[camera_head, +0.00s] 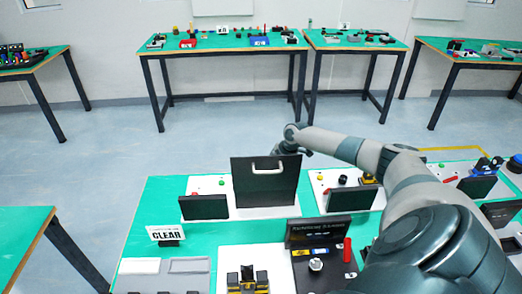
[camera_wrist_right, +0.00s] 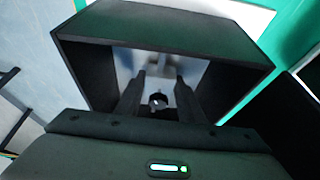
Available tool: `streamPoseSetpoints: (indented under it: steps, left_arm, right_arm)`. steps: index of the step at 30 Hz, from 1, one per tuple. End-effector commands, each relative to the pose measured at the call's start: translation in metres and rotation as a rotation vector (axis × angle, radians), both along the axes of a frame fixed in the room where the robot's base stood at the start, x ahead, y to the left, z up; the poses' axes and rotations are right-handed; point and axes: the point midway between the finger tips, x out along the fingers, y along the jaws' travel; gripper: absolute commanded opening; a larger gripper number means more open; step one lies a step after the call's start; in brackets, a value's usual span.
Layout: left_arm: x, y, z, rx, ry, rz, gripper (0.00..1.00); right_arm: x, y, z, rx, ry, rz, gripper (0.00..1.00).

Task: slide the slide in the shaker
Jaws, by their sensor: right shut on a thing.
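A black box-like housing (camera_head: 265,182) with a pale handle (camera_head: 267,167) stands on a white base plate near the middle of the bench; I cannot tell for certain whether it is the shaker. In the right wrist view the housing (camera_wrist_right: 165,33) is an open dark frame. My right gripper (camera_wrist_right: 160,90) reaches into its opening, with its fingers around a small dark round piece (camera_wrist_right: 157,101); whether this is the slide is unclear. In the head view my right arm reaches over from the right, and its fingertips are hidden behind the housing. My left gripper is not in view.
Small black panels (camera_head: 204,207) and (camera_head: 352,199) stand on either side of the housing. A CLEAR sign (camera_head: 166,233), a black device with a red cylinder (camera_head: 347,250) and a yellow-black fixture (camera_head: 248,282) are nearer. Green bench (camera_head: 140,220) is bare at the left.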

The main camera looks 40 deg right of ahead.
Motion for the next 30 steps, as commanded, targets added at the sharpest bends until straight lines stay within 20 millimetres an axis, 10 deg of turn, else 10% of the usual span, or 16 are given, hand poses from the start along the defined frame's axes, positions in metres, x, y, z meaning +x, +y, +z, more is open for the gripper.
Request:
streamPoseSetpoints:
  steps: [8,9,11,30]
  left_arm:
    - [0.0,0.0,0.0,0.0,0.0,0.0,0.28]
    - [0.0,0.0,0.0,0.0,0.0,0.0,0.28]
    - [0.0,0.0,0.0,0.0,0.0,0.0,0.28]
    - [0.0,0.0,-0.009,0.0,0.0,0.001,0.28]
  right_arm:
    - [-0.001,-0.001,0.001,0.0,-0.001,0.0,0.0]
    - [-0.001,-0.001,0.001,0.0,-0.001,0.0,0.42]
    - [-0.001,-0.001,0.001,0.0,-0.001,0.0,0.54]
    - [-0.006,-0.009,0.02,-0.002,-0.002,0.0,0.54]
